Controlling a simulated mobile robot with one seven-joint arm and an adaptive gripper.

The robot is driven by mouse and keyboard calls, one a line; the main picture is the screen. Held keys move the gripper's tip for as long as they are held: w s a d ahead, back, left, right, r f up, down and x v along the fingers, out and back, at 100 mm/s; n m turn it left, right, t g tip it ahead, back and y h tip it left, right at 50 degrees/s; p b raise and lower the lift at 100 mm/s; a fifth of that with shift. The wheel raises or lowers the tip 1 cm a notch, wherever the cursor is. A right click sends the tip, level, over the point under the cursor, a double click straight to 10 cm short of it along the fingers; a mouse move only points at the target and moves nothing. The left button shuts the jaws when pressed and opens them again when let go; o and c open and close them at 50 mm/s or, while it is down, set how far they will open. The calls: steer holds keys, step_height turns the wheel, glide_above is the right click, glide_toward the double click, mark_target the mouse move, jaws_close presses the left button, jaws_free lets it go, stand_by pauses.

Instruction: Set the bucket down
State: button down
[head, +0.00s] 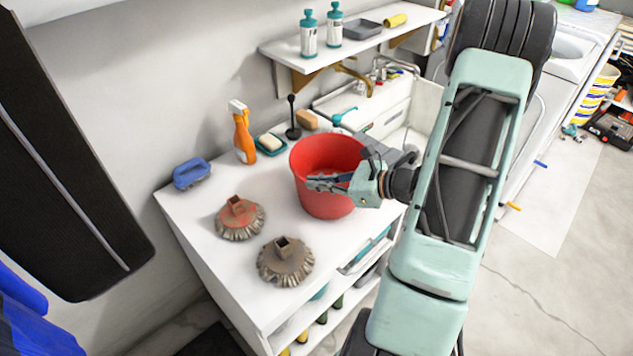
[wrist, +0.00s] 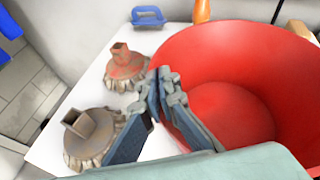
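The red bucket (head: 327,205) is upright over the right part of the white cabinet top, near its front edge. I cannot tell whether its base touches the surface. It also fills the right of the wrist view (wrist: 235,45), its inside empty. My gripper (head: 314,184) reaches in from the right in the head view. In the wrist view my gripper (wrist: 165,88) has one finger inside the bucket and one outside, tips close together, shut on the wall. Part of the rim is hidden behind the fingers.
The white cabinet top (head: 190,225) also holds two round brush heads (head: 240,218) (head: 286,262), a blue brush (head: 191,173), an orange spray bottle (head: 243,135), a sponge dish (head: 270,144) and a black plunger-like tool (head: 293,120). A sink (head: 425,105) stands behind right.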

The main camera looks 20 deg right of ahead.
steer(key=shift+f, duration=0.15)
steer(key=c, duration=2.2)
jaws_free()
steer(key=shift+o, duration=0.2)
steer(key=shift+r, duration=0.2)
steer(key=v, duration=1.2)
steer(key=shift+b, duration=0.3)
